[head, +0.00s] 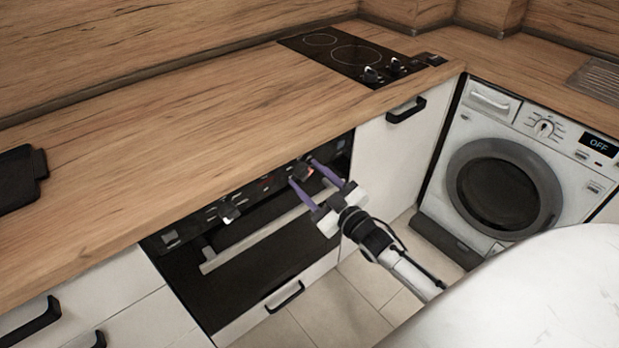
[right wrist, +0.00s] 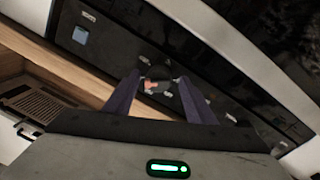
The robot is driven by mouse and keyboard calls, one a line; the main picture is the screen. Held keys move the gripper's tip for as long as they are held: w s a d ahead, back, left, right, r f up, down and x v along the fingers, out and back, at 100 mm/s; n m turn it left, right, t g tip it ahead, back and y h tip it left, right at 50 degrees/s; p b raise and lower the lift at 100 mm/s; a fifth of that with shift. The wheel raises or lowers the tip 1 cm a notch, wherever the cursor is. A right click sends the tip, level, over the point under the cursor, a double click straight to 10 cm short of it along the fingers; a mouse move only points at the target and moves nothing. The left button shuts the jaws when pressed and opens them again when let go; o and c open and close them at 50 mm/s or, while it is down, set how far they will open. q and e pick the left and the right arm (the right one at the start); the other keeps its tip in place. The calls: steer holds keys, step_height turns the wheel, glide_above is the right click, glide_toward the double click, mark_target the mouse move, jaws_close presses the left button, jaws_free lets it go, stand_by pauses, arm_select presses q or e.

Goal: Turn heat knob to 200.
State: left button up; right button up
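The oven (head: 262,238) is built in under the counter, with a black control panel along its top. A heat knob (head: 303,171) with a reddish mark is at the panel's right part; in the right wrist view it (right wrist: 156,86) shows between my fingers. My right gripper (head: 304,174) has its two purple fingers apart, one on each side of this knob; in the right wrist view the fingers (right wrist: 160,80) also straddle it. Whether they touch it I cannot tell. The knob's number setting is too small to read. My left gripper is not in view.
A second light-coloured knob (head: 229,210) is further left on the panel. The oven handle (head: 262,238) runs below. The wooden counter (head: 180,130) overhangs above, with a cooktop (head: 352,56) on it. A washing machine (head: 505,180) stands at the right.

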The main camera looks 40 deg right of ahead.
steer(key=s, duration=1)
steer(key=shift+s+d, duration=0.15)
steer(key=s+a+f+m+g+y, duration=0.1)
steer(key=s+a+f+m+g, duration=0.2)
steer(key=s+a+f+g, duration=0.6)
steer(key=s+a+f, duration=0.7)
steer(key=s+a, duration=0.2)
steer(key=shift+a+f+g+y, duration=0.15)
steer(key=shift+a+g+y, duration=0.2)
steer(key=shift+g+y, duration=0.05)
steer(key=shift+w, duration=0.1)
steer(key=shift+c, duration=0.3)
stand_by(0.5)
